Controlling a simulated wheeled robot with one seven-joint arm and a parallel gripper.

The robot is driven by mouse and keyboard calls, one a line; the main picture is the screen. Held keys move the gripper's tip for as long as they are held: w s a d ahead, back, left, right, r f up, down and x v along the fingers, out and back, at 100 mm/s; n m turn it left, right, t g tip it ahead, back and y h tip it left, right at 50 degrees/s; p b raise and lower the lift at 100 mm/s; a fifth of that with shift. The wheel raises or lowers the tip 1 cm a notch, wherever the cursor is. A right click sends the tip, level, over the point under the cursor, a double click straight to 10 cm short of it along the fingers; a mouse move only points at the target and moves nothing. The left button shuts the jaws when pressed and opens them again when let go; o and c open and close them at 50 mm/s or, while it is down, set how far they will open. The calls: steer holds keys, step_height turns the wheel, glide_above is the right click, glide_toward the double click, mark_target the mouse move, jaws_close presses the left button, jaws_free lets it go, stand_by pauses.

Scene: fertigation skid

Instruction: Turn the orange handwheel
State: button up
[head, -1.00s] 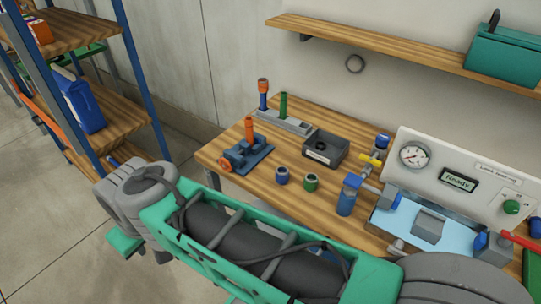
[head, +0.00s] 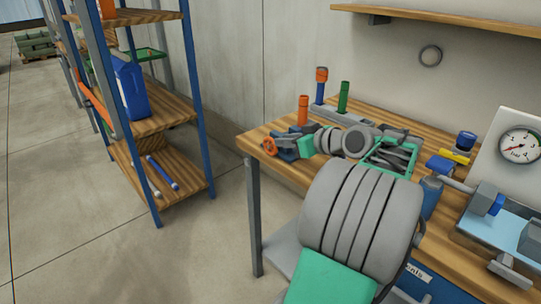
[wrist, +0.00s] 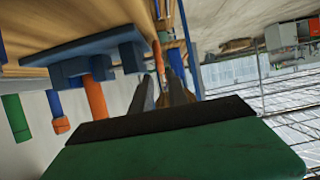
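The orange handwheel (head: 269,146) is on the left end of the blue vise-like fixture (head: 287,152), near the table's left edge in the head view. My gripper's green body is close to the right of the fixture there and hides part of it. In the wrist view, which looks upside down, my gripper (wrist: 163,80) has its two grey fingers apart. A thin orange part, seemingly the handwheel (wrist: 158,57) edge-on, shows between or just beyond the fingertips. I cannot tell whether they touch it. The fixture (wrist: 98,54) is to the left.
Orange (head: 303,110), blue-and-orange (head: 320,86) and green (head: 343,97) upright pieces stand behind the fixture. A gauge panel (head: 507,150) and blue-handled valve parts are to the right. A shelf rack (head: 150,120) stands left, with open floor between.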

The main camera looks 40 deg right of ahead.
mark_target(270, 138)
steer(key=x, duration=0.7)
steer(key=shift+w+a, duration=0.1)
steer(key=shift+a, duration=0.05)
jaws_close()
